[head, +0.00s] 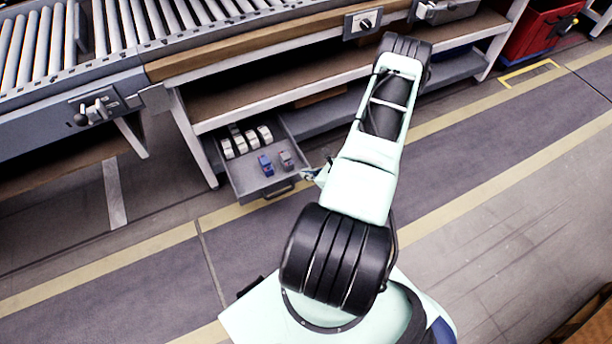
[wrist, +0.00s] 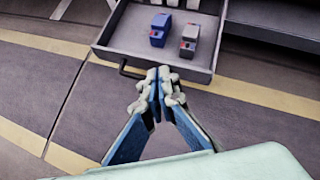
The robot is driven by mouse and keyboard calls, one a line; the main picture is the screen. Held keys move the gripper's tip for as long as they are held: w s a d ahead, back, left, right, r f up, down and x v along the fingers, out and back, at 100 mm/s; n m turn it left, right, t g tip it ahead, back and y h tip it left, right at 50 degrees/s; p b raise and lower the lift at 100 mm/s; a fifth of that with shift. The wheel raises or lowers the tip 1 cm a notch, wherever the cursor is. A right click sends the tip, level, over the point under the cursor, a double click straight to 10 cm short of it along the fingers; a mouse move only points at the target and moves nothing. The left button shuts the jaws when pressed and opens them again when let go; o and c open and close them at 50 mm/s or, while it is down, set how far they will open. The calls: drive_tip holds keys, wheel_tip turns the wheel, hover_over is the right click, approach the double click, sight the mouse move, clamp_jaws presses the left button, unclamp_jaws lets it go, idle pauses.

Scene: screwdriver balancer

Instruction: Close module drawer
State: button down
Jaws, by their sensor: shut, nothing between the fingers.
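The module drawer (head: 240,184) is pulled out from under the workbench in the head view. It holds a row of white modules (head: 246,139) at the back, a blue module (head: 265,165) and a grey module (head: 287,160). In the wrist view the drawer's front (wrist: 190,72) lies just beyond my gripper (wrist: 160,74), with the blue module (wrist: 160,28) and grey module (wrist: 189,40) inside. My gripper is shut and empty, its tips close to the drawer front beside the dark handle (wrist: 130,70). I cannot tell if they touch it. In the head view my gripper (head: 318,172) is at the drawer's right front corner.
The workbench leg (head: 192,140) stands left of the drawer, and a lower shelf (head: 345,108) runs to the right. A roller conveyor (head: 120,30) is above. The floor in front is clear.

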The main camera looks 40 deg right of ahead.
drive_tip(key=s+d+f+m+h, duration=0.3)
drive_tip(key=s+f+m+h, duration=0.1)
drive_tip(key=s+f+m, duration=0.15)
drive_tip(key=w+r+b+x, duration=0.1)
drive_tip(key=b+x, duration=0.3)
drive_tip(key=x, duration=0.9)
drive_tip(key=shift+w+r+b, duration=0.3)
drive_tip(key=shift+w, duration=0.1)
drive_tip(key=shift+d+m, duration=0.1)
drive_tip(key=shift+m, duration=0.15)
drive_tip(key=shift+w+d, duration=0.1)
